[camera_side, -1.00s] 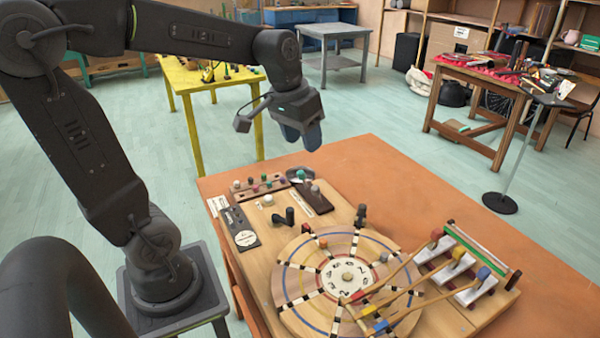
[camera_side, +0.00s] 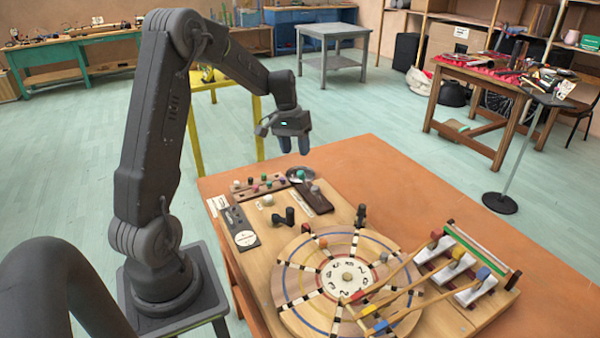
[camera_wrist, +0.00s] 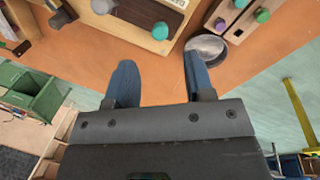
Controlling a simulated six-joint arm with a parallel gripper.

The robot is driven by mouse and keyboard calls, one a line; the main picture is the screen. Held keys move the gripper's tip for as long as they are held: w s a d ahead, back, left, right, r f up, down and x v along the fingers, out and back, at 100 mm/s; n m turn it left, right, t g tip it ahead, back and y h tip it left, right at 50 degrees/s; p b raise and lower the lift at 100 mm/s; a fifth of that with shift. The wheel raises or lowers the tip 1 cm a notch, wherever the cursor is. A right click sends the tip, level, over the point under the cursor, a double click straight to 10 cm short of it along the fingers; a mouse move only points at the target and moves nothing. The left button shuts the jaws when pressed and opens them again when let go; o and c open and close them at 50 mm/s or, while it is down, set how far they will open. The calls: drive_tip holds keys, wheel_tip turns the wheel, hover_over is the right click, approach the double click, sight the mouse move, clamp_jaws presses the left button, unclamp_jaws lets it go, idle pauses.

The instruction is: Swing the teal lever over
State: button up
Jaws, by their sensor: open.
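A teal knob (camera_side: 300,174), which I take for the lever's end, stands at the far end of the wooden board by a round grey dish. In the wrist view the teal knob (camera_wrist: 160,31) shows beside a dark slotted panel, on the board's edge. My gripper (camera_side: 294,147) hangs above the far edge of the orange table, fingers pointing down, above and beyond the knob. In the wrist view my gripper (camera_wrist: 157,75) has its two blue-grey fingers apart with only orange tabletop between them. It touches nothing. The lever's arm and pivot are not clear.
The grey dish (camera_wrist: 205,48) lies near the right finger in the wrist view. A rail with coloured knobs (camera_side: 258,184) is left of it. A round wooden wheel (camera_side: 315,295) and mallets (camera_side: 405,290) fill the board's near part. The tabletop (camera_side: 375,165) at right is clear.

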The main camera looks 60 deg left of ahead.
sight(300, 171)
drive_tip(key=f, duration=0.2)
drive_tip(key=d+f, duration=0.1)
drive_tip(key=f, duration=0.5)
drive_tip(key=shift+w+d, duration=0.15)
drive_tip(key=shift+w, duration=0.25)
drive_tip(key=shift+r, duration=0.1)
clamp_jaws()
